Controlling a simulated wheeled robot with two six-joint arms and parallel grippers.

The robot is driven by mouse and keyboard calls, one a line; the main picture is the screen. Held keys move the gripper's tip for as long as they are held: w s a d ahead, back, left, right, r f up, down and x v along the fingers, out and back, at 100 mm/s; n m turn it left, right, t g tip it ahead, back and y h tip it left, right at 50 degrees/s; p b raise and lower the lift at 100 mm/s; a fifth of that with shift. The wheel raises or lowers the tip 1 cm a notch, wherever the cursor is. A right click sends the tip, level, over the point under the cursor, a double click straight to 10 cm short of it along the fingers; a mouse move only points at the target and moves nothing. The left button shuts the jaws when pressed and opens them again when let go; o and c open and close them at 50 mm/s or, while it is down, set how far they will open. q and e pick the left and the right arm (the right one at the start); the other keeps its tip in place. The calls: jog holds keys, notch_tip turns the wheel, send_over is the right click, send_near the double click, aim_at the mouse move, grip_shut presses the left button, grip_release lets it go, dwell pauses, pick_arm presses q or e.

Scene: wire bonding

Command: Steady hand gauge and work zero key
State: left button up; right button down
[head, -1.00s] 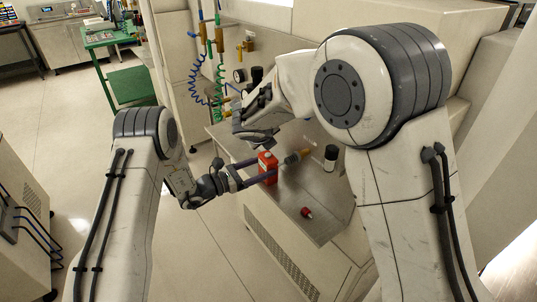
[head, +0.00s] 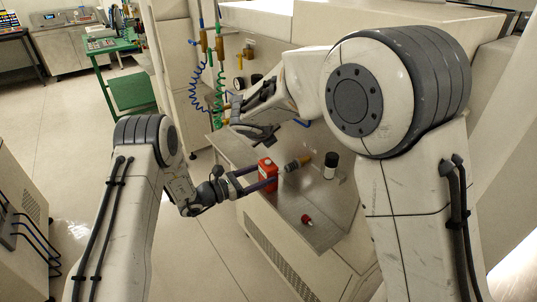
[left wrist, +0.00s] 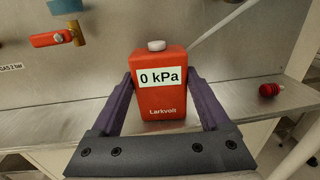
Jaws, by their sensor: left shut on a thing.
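A red box (head: 267,169) with a white top button and the Larkvolt name is between the purple fingers of my left gripper (head: 258,178), which is shut on it. In the left wrist view the box (left wrist: 160,88) is upright and its label reads "0 kPa". I cannot tell whether its base touches the steel bench. My right gripper (head: 262,133) is above the bench behind the box, partly hidden by its own arm; its opening is unclear. A small red-and-dark piece (head: 307,220) lies near the bench's front; I cannot tell if it is the key.
Coiled blue and green hoses hang behind. The bench front around the red piece is mostly clear.

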pick_arm(q)
jog(key=o, duration=1.4)
